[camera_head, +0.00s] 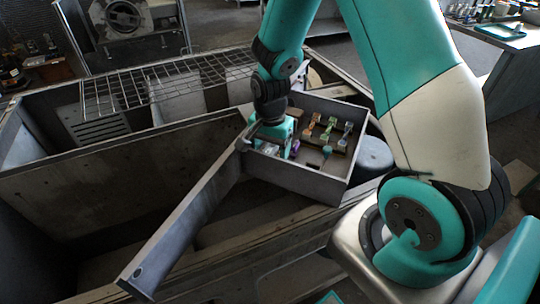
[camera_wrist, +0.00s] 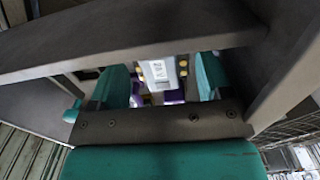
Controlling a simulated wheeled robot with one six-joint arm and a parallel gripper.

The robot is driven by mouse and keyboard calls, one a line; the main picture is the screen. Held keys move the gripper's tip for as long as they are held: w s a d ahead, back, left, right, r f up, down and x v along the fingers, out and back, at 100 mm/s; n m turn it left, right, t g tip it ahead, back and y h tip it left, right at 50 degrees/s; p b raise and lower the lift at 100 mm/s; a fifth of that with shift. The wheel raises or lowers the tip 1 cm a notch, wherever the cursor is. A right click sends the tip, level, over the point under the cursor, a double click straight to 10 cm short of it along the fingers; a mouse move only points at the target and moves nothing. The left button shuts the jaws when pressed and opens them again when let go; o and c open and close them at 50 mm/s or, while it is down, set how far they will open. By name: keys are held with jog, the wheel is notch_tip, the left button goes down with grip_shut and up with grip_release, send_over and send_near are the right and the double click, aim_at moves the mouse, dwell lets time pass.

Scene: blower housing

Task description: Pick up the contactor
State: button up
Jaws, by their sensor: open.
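A pale block with a printed white label (camera_wrist: 157,70), likely the contactor, shows in the wrist view between my two teal fingers, with yellow dots at its right. Purple parts lie just below and beside it. My gripper (camera_wrist: 164,78) is open, with one finger on each side of the block; I cannot tell whether they touch it. In the head view my gripper (camera_head: 278,150) points down inside the left end of an open grey box (camera_head: 303,182). There it mostly hides the block, and a purple part (camera_head: 295,147) shows at its right.
Several small coloured parts, including an orange one (camera_head: 315,119) and a green one (camera_head: 329,124), stand in the box to the right. The box's door (camera_head: 185,228) swings out toward the front left. A wire rack (camera_head: 155,83) lies across the large housing behind.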

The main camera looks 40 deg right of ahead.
aim_at(270, 148)
jog(key=shift+f, duration=1.35)
jog(key=c, duration=0.6)
jog(key=shift+r, duration=0.1)
jog(key=shift+a+r, duration=0.1)
jog(key=shift+r, duration=9.85)
